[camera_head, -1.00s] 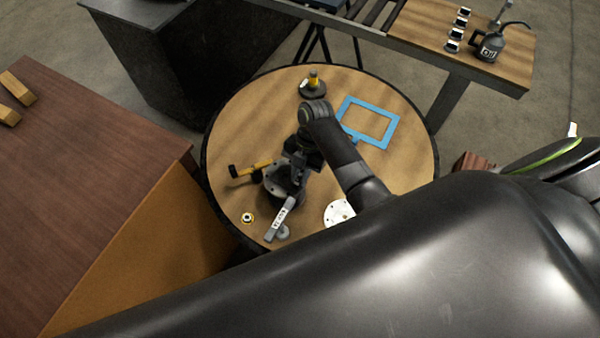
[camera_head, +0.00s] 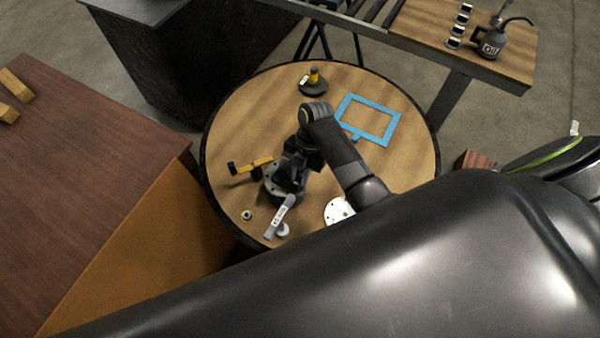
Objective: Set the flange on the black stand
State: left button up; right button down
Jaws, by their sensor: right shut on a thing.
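A dark round flange (camera_head: 271,190) with bolt holes around its rim is on the round table, left of its middle. My right gripper (camera_head: 290,176) points down at its centre, shut on it; the fingertips are partly hidden by my wrist. I cannot tell whether the flange touches the table. A black round stand (camera_head: 313,90) with a yellow upright post is at the back of the table, apart from the flange. My left gripper is not in view.
The round table (camera_head: 245,120) also bears a blue frame (camera_head: 391,134), a white disc (camera_head: 334,212) partly behind my arm, a yellow-handled tool (camera_head: 254,166), a grey labelled tool (camera_head: 279,215) and a small ring (camera_head: 247,215). The back left of the table is clear.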

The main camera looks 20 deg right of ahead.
jog(key=shift+f, duration=0.3)
dwell(0.4)
jog(key=c, duration=0.9)
grip_release()
jog(key=shift+r, duration=0.1)
